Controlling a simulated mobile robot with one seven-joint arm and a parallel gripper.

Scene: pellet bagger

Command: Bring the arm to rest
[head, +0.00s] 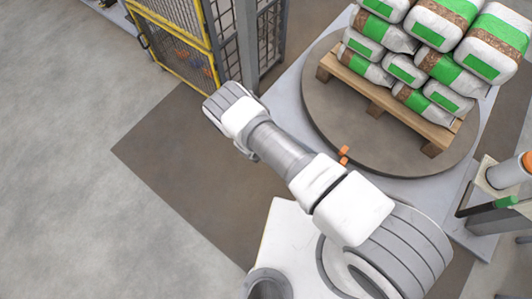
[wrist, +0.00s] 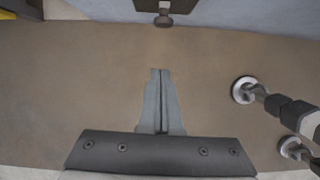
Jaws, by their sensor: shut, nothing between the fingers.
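My gripper (wrist: 161,74) shows in the wrist view with its two grey fingers together and nothing between them. It points at a brown floor area, and no object touches the fingertips. In the head view my arm reaches from the lower right up and left over the brown floor mat (head: 165,150). The gripper itself is hidden there behind the arm's far end.
A yellow-framed mesh guard (head: 172,50) stands near the arm's far end. To the right, a round turntable (head: 335,120) carries a wooden pallet (head: 385,97) of stacked white-green bags (head: 405,68). Metal feet (wrist: 245,90) stand right of the fingers. Open grey floor lies left.

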